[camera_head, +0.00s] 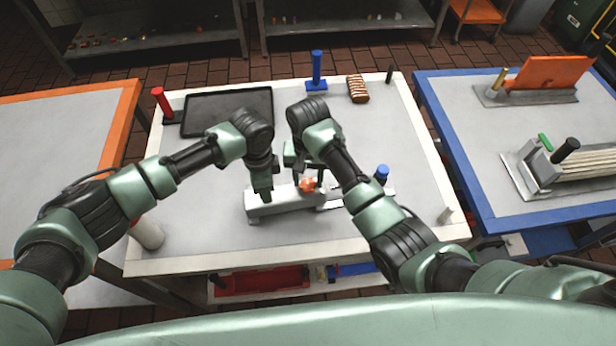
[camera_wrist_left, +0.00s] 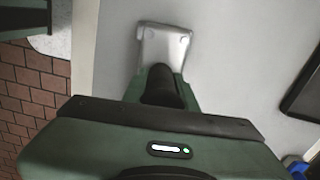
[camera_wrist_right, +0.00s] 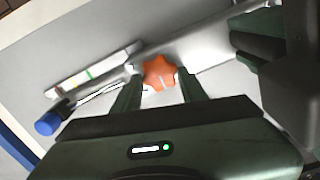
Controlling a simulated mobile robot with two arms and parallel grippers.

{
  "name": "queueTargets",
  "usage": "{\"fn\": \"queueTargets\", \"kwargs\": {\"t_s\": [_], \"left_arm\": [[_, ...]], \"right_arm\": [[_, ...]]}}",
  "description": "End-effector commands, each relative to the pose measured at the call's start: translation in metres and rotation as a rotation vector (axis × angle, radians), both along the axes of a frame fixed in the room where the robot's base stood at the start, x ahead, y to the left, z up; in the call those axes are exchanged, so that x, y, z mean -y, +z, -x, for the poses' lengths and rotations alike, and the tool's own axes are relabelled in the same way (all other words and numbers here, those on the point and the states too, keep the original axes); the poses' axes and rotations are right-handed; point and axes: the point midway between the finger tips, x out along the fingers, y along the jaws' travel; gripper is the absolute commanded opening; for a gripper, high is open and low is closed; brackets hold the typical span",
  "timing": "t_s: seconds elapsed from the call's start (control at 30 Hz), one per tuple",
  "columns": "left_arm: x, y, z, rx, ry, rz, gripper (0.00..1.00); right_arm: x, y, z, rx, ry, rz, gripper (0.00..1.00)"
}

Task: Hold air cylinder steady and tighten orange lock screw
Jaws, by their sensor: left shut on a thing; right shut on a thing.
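The air cylinder (camera_head: 282,208) is a pale grey body lying crosswise on the white-edged workbench. Its block-shaped end shows in the left wrist view (camera_wrist_left: 163,38). My left gripper (camera_head: 263,192) points down at the left part of the cylinder and is shut on it; its fingers are mostly hidden in the left wrist view. The star-shaped orange lock screw (camera_head: 307,185) sits on the right part of the cylinder. It also shows in the right wrist view (camera_wrist_right: 159,70), between the fingertips of my right gripper (camera_wrist_right: 158,82), which is shut on it.
A blue-capped part (camera_head: 382,171) stands right of the cylinder. A black tray (camera_head: 205,108), a red-handled tool (camera_head: 162,103), a blue stand (camera_head: 317,72) and a brown striped block (camera_head: 357,89) are at the back. A white cylinder (camera_head: 148,233) stands front left.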

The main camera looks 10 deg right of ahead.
Motion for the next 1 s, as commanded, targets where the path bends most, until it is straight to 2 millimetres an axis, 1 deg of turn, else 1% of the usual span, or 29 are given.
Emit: {"fn": "queueTargets", "kwargs": {"t_s": [0.03,0.37,0.4,0.47,0.5,0.83,0.93,1.0], "left_arm": [[-0.001,-0.002,0.001,-0.003,-0.001,-0.003,0.0],[-0.001,-0.002,0.001,-0.003,-0.001,-0.004,0.0],[-0.001,-0.002,0.001,-0.003,0.0,-0.004,0.0],[-0.001,-0.002,0.001,-0.003,0.0,-0.004,0.0],[-0.001,-0.002,0.001,-0.003,0.0,-0.004,0.0],[-0.001,-0.002,0.001,-0.004,0.0,-0.004,0.0],[-0.001,-0.002,0.001,-0.003,0.001,-0.004,0.0],[-0.001,-0.002,0.001,-0.003,0.001,-0.004,0.0]], "right_arm": [[0.001,0.002,-0.003,0.008,-0.007,0.002,0.02],[0.002,0.002,-0.003,0.009,-0.009,0.003,0.02],[0.002,0.002,-0.003,0.009,-0.009,0.003,0.45],[0.002,0.002,-0.003,0.008,-0.009,0.002,0.62],[0.001,0.002,-0.003,0.008,-0.008,0.002,0.64],[0.0,0.003,-0.001,0.004,-0.005,0.001,0.64],[0.0,0.011,-0.002,0.005,-0.005,0.0,0.64],[0.0,0.023,-0.002,0.006,-0.005,-0.001,0.64]]}}
